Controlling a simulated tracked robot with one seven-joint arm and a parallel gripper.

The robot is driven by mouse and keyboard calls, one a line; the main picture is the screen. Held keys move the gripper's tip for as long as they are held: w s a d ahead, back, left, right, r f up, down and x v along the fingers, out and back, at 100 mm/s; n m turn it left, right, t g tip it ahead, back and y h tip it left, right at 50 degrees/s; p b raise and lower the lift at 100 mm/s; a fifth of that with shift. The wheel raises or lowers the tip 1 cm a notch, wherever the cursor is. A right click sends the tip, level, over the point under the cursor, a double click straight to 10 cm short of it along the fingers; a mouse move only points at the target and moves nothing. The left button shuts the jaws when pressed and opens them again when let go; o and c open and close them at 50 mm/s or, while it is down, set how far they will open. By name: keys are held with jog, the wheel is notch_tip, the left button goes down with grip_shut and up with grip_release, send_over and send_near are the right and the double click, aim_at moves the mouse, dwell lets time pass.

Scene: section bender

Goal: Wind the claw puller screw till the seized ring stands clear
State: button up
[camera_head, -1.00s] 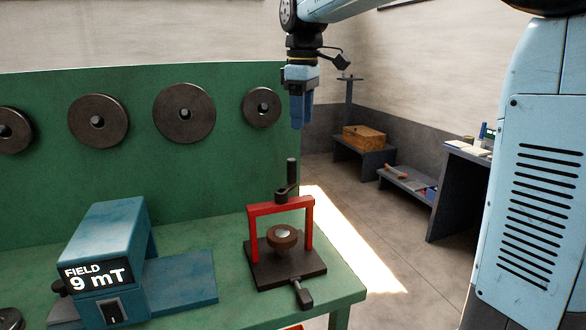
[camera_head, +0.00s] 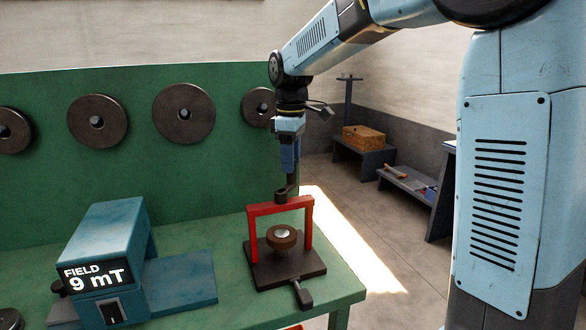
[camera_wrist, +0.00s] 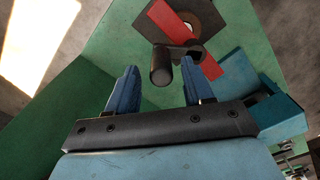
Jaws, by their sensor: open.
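The claw puller has a red frame (camera_head: 281,208) on a dark base plate (camera_head: 262,277) at the green bench's right end. Its crank handle stands up from the screw; my gripper hides most of it in the head view, and the crank arm (camera_head: 286,194) shows below. A brown ring (camera_head: 282,238) sits under the frame around a pale centre. My gripper (camera_head: 290,168) points down over the handle. In the wrist view the dark handle (camera_wrist: 161,68) lies ahead of and between the open blue fingers (camera_wrist: 157,92). I cannot tell if they touch it.
A blue meter box (camera_head: 115,245) reading "FIELD 9 mT" stands left on the bench (camera_head: 215,240). A dark lever (camera_head: 302,293) sticks out at the puller's front. Several discs hang on the green back panel (camera_head: 230,110). Low shelves and a wooden box (camera_head: 364,138) stand behind right.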

jog(key=shift+f, duration=1.4)
grip_shut()
